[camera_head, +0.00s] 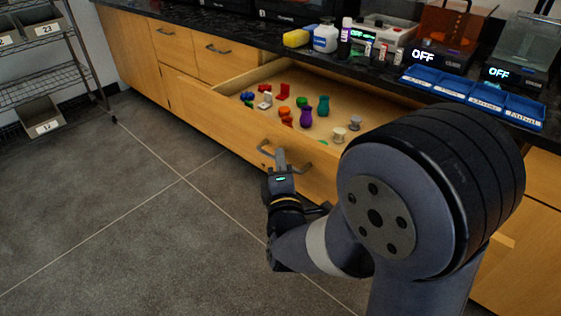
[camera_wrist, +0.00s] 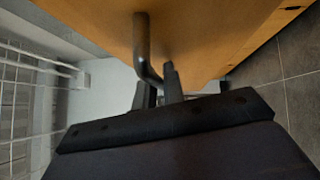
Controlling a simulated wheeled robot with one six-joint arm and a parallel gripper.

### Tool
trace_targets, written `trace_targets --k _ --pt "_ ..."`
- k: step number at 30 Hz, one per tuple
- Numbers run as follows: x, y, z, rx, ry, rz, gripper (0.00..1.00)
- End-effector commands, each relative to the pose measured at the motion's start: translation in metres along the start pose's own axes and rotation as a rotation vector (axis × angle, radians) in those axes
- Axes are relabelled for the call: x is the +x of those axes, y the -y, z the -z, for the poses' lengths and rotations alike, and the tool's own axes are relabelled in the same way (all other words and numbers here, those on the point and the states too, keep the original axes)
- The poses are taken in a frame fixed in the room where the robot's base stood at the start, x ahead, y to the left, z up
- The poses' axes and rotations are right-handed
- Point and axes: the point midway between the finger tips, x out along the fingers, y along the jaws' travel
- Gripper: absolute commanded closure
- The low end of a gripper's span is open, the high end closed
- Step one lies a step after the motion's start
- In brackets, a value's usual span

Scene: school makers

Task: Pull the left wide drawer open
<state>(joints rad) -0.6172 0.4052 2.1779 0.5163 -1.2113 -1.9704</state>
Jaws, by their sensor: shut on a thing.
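The wide wooden drawer (camera_head: 215,120) is pulled out from under the black counter, and its inside shows. Several small coloured pieces lie in it, among them a purple one (camera_head: 306,117) and a teal one (camera_head: 323,105). Its dark bar handle (camera_head: 265,150) is on the front face. My gripper (camera_head: 281,160) is at the handle, shut on it. In the wrist view the handle (camera_wrist: 141,40) runs down beside my gripper's fingers (camera_wrist: 160,90), close under the drawer's wooden front (camera_wrist: 210,40). The exact contact is partly hidden.
Smaller closed drawers (camera_head: 172,42) are at the left. A wire rack (camera_head: 45,70) stands far left. The grey floor (camera_head: 110,220) before the drawer is clear.

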Motion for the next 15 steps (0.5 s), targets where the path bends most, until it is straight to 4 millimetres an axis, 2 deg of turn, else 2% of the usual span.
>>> trace_targets --k 4,5,6,12,15 --pt "-0.0003 0.0013 -0.0003 0.0 0.001 0.003 1.0" --pt "-0.0003 0.0013 -0.0003 0.0 0.001 0.003 0.89" --pt "-0.0003 0.0013 -0.0003 0.0 0.001 0.003 0.85" --pt "-0.0001 0.0006 -0.0002 0.0 0.001 0.002 0.69" --pt "0.0 0.0004 -0.0002 0.0 0.001 0.001 0.68"
